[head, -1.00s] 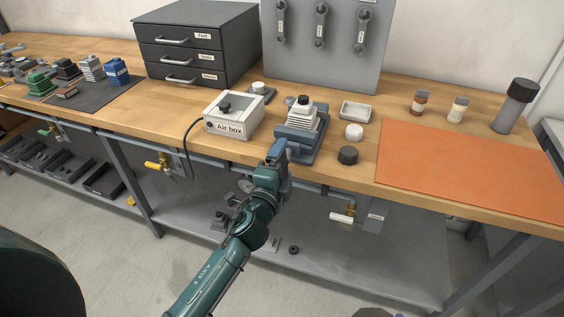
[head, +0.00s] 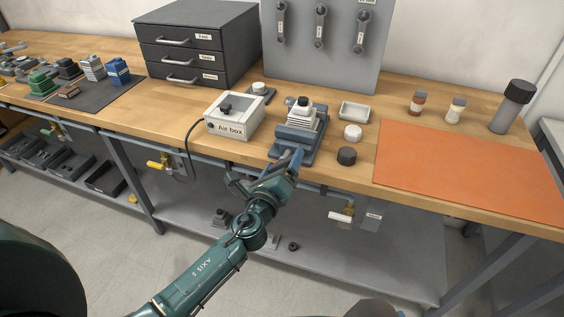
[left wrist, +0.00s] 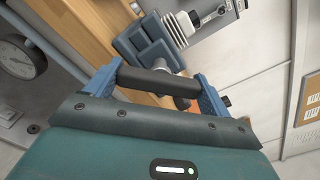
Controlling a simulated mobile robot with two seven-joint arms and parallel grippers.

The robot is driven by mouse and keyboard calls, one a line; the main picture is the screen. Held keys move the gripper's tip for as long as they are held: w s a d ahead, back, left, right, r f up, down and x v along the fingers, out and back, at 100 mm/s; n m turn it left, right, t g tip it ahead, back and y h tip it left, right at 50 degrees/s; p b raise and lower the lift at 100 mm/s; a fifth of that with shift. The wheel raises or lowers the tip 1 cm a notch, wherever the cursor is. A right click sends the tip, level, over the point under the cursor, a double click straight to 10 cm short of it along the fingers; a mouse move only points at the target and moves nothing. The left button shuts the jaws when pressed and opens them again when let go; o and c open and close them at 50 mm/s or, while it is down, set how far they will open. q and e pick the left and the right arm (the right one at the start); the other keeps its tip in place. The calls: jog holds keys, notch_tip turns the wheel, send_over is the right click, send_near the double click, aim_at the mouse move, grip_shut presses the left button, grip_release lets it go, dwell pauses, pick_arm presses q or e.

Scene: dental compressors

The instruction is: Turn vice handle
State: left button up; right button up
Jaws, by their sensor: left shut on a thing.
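The blue-grey vice (head: 296,138) stands at the bench's front edge, with a white ribbed part with a dark top (head: 303,110) on it. In the left wrist view the vice (left wrist: 150,42) is beyond my fingers. My left gripper (head: 291,160) is at the front of the vice, below the bench edge. In the left wrist view its two blue fingers (left wrist: 160,83) are at either end of the dark handle bar (left wrist: 158,81), and it is shut on that handle. The handle is hidden in the head view. My right gripper is not in view.
The Air box (head: 233,115) stands left of the vice. A black round cap (head: 347,156), a white round piece (head: 353,132) and a white tray (head: 354,111) are to the right. An orange mat (head: 470,172) lies farther right. A gauge (left wrist: 22,57) shows in the left wrist view.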

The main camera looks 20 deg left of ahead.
pick_arm(q)
jog(key=shift+r+m+p, duration=0.15)
jog(key=shift+m+p, duration=0.2)
jog(key=shift+m, duration=0.75)
jog(key=o, duration=0.9)
jog(key=s+b, duration=0.1)
jog(key=s, duration=1.2)
jog(key=shift+a+b, duration=0.2)
jog(key=shift+b, duration=0.2)
